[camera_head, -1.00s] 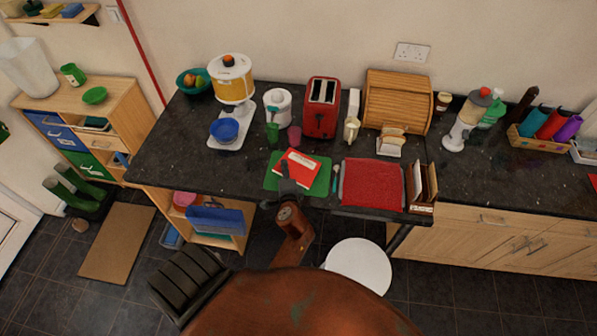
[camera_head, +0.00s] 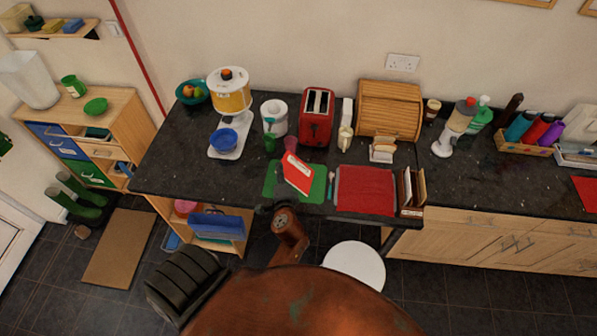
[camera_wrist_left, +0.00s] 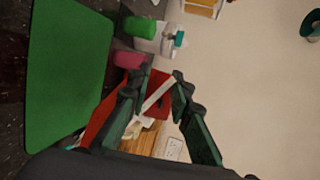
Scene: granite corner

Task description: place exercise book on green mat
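The red exercise book (camera_head: 298,174), with a white band, stands tilted up over the green mat (camera_head: 271,184) in the head view, narrow to the camera. The mat (camera_wrist_left: 66,75) looks bare there. My right gripper is out of view.
A red cloth mat (camera_head: 365,189) lies right of the green mat, with a teal utensil (camera_head: 330,185) between. A file holder (camera_head: 411,192) stands beyond.

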